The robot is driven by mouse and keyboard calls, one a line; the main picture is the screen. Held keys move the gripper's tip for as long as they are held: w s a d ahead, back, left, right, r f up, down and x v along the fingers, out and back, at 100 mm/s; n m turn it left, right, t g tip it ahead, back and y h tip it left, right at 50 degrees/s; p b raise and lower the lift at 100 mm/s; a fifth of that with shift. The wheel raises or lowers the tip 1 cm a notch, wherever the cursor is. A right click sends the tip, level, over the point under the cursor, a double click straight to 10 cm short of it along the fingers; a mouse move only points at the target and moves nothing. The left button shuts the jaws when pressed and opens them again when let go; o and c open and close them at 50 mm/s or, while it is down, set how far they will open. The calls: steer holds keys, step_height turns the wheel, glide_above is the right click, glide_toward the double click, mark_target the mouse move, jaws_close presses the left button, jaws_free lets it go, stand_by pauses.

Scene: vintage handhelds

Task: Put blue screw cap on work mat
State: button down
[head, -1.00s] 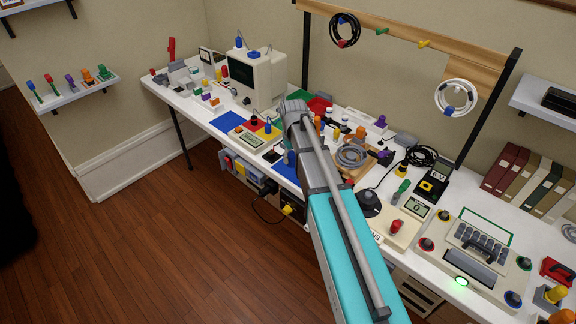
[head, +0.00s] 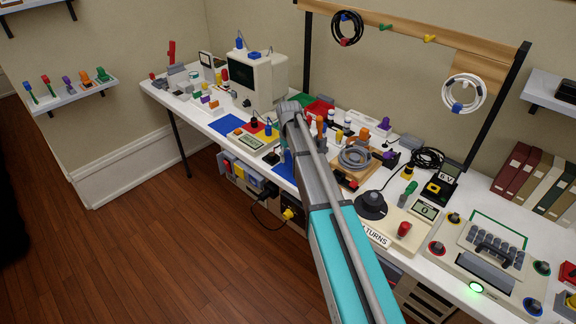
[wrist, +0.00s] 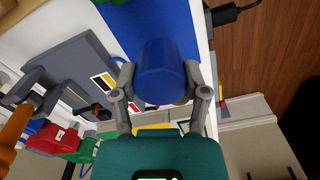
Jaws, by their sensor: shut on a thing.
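My gripper (wrist: 160,74) is shut on the blue screw cap (wrist: 162,84), a plain blue cylinder held between its two fingers in the wrist view. A flat blue mat (wrist: 145,22) shows behind the cap, near the table's edge. I cannot tell whether the cap touches it. In the head view, a blue mat (head: 287,172) lies at the front edge of the white table, partly behind my arm. Another flat blue area (head: 228,124) lies farther left. My gripper and the held cap cannot be made out clearly in the head view, where my arm covers much of that area.
A beige monitor (head: 258,78) stands at the back. A wooden tray with a grey cable coil (head: 354,157) is right of my arm, and a black round knob (head: 371,205) is nearer. The table is crowded with small parts; the floor (head: 170,240) in front is clear.

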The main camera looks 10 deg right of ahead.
mark_target(289, 170)
steer(key=shift+w+f+b, duration=0.45)
steer(key=shift+f+b, duration=0.2)
steer(key=shift+f, duration=0.05)
steer(key=shift+s+f+b, duration=0.1)
steer(key=shift+f+b, duration=1.25)
steer(key=shift+f, duration=0.1)
steer(key=shift+c, duration=0.5)
jaws_free()
step_height(289, 170, up, 12)
steer(key=p, duration=1.2)
steer(key=shift+r, duration=0.2)
